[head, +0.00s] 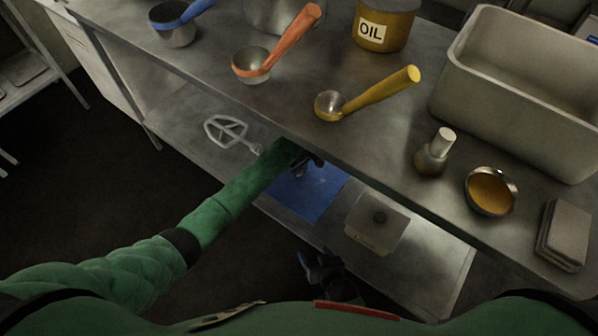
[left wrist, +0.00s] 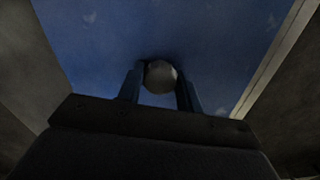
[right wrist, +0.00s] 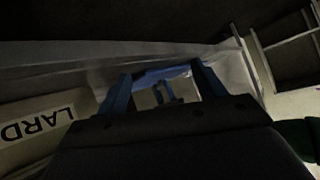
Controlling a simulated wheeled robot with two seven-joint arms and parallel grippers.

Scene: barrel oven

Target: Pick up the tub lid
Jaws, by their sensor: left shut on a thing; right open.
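The blue tub lid (head: 312,195) is flat and rectangular, low beneath the worktop, partly hidden by my left arm and the worktop edge. In the left wrist view the blue lid (left wrist: 215,35) fills the background, and its round grey knob (left wrist: 162,78) sits between my fingers. My left gripper (head: 306,163) is shut on that knob. Whether the lid rests on a tub or is raised cannot be told. My right gripper (head: 318,264) is open and empty, lower in the head view, in front of the lower shelf. A blue strip (right wrist: 160,74) shows beyond its fingers.
The worktop (head: 375,135) overhangs, carrying ladles, oil and a basin.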

